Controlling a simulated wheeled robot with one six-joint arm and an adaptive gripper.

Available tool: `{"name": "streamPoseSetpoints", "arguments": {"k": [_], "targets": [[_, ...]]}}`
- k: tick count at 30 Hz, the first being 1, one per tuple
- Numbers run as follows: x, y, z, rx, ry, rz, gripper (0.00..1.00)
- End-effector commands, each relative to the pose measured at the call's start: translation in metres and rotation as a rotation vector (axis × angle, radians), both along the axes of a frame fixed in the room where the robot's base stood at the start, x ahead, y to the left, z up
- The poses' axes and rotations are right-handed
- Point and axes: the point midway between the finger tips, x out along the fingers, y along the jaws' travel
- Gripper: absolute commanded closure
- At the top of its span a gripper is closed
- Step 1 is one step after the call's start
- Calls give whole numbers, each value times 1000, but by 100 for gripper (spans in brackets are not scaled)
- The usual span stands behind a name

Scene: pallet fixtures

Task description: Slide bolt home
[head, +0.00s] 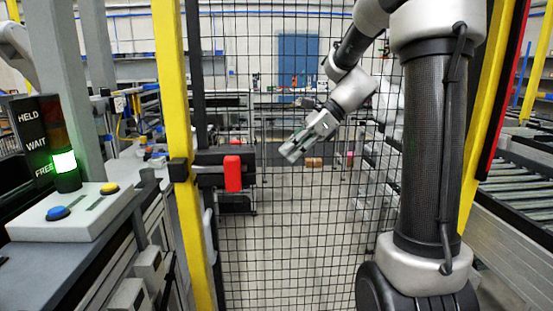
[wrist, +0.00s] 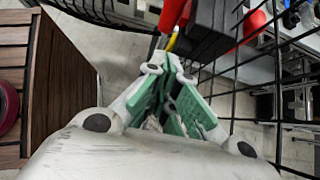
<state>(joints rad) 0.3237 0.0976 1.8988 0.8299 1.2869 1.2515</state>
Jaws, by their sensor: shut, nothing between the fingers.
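The bolt shows in the head view as a black housing (head: 209,171) across the edge of the mesh gate by the yellow post, with an upright red handle (head: 233,174) at its right end. My gripper (head: 289,153) is to the right of the handle and a little higher, apart from it in the picture. In the wrist view my gripper (wrist: 167,72) has its green-padded fingers drawn together, with nothing between them. Beyond the tips are a black block (wrist: 211,25) and red parts (wrist: 254,23); I cannot tell which red part is the handle.
Black wire mesh (head: 290,235) fills the middle between yellow posts (head: 180,130). At the left, a signal stack has its green FREE light (head: 64,161) lit, above a console (head: 75,213) with blue and yellow buttons. A roller conveyor (head: 520,180) runs along the right.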

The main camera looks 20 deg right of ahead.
Motion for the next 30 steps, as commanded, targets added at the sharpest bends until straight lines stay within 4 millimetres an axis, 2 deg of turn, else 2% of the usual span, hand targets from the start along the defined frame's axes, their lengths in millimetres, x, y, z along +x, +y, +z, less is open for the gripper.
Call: {"name": "streamPoseSetpoints", "arguments": {"k": [13,16,21,30], "targets": [[19,62,-64,-3,1,4,100],[24,78,-61,-3,-2,6,100],[29,92,-61,-3,-1,4,100],[30,96,-61,-3,-1,1,100]]}}
